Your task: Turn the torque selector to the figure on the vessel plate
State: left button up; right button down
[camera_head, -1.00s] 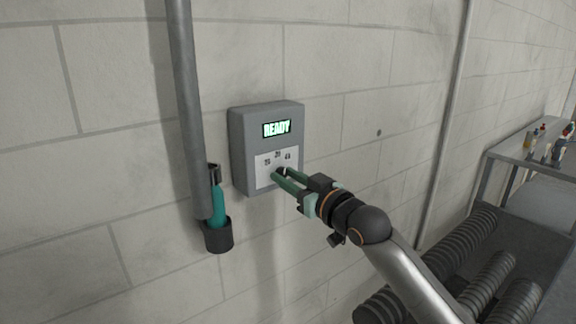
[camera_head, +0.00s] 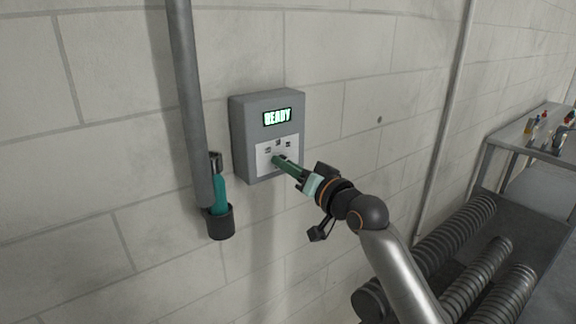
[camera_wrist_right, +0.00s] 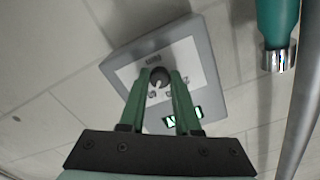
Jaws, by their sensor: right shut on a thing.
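The grey control box (camera_head: 240,134) hangs on the block wall, with a lit display (camera_head: 278,117) reading READY. Below the display is a white label plate (camera_head: 264,166) with small figures, too small to read surely. My right gripper (camera_head: 277,160) reaches it from the right, its green fingers turned one behind the other. In the right wrist view the dark round torque selector (camera_wrist_right: 159,75) with a pale pointer mark sits between the fingertips, which are shut on it. In the head view the fingers mostly hide it. The vessel plate and my left gripper are not in view.
A grey vertical pipe (camera_head: 184,95) runs left of the box. A teal tool (camera_head: 218,190) stands in a dark holder (camera_head: 220,223) beside it. At right are ribbed hoses (camera_head: 470,230) and a metal table (camera_head: 515,145) with small items.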

dwell(0.4)
jog(key=c, duration=0.6)
grip_release()
jog(key=b+v, duration=0.2)
jog(key=v, duration=1)
jog(key=shift+s, duration=0.2)
jog(key=shift+d, duration=0.1)
